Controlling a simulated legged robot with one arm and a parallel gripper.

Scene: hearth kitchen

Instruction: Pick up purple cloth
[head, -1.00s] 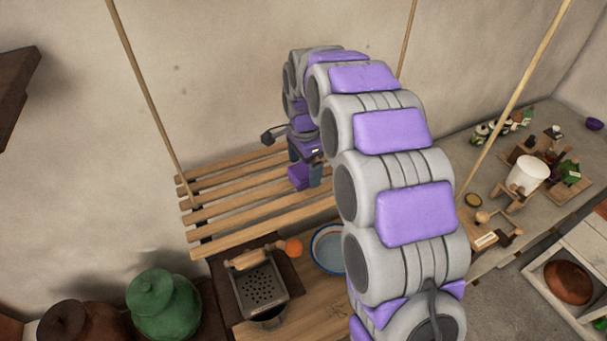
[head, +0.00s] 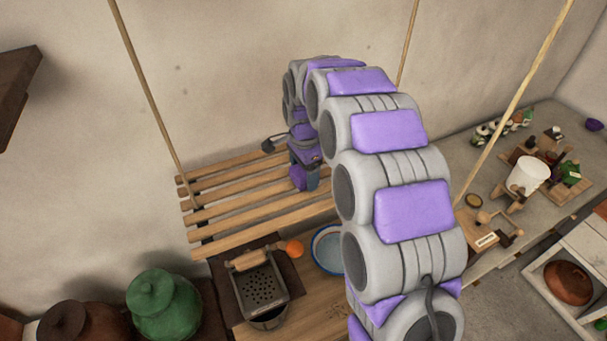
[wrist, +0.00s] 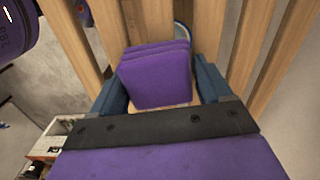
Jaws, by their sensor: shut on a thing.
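The purple cloth (wrist: 156,75) is a folded, layered block between the two dark blue fingers of my gripper (wrist: 160,88) in the wrist view. My gripper is shut on it. In the head view the cloth (head: 298,177) shows as a small purple patch at my gripper (head: 305,180), over the hanging slatted wooden rack (head: 225,208). I cannot tell whether the cloth touches the slats. My arm hides the right part of the rack.
Ropes (head: 150,100) hold the rack. Below it are a grater box (head: 262,285), an orange ball (head: 294,248) and a blue-rimmed bowl (head: 328,262). A green jar (head: 163,305) stands at lower left. A cluttered counter (head: 480,250) lies at right.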

